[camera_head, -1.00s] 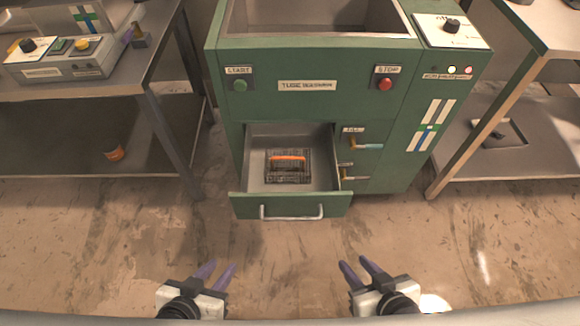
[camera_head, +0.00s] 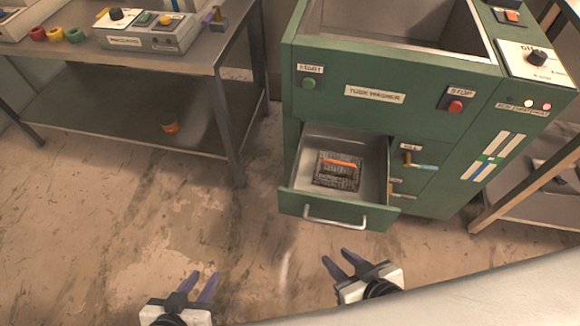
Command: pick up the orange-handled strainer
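The strainer (camera_head: 338,179) is a dark mesh basket with an orange handle (camera_head: 341,163) across its top. It lies in the open drawer (camera_head: 298,182) of the green tube washer (camera_head: 372,115). My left gripper (camera_head: 206,274) is open and empty, low in the view, to the left of the drawer and nearer to me. My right gripper (camera_head: 334,257) is open and empty, just in front of the drawer's handle (camera_head: 335,219). Neither gripper touches the drawer or the strainer.
Another table's leg (camera_head: 520,185) is at the right. Small valve levers (camera_head: 418,164) sit beside the drawer. The floor in front is clear.

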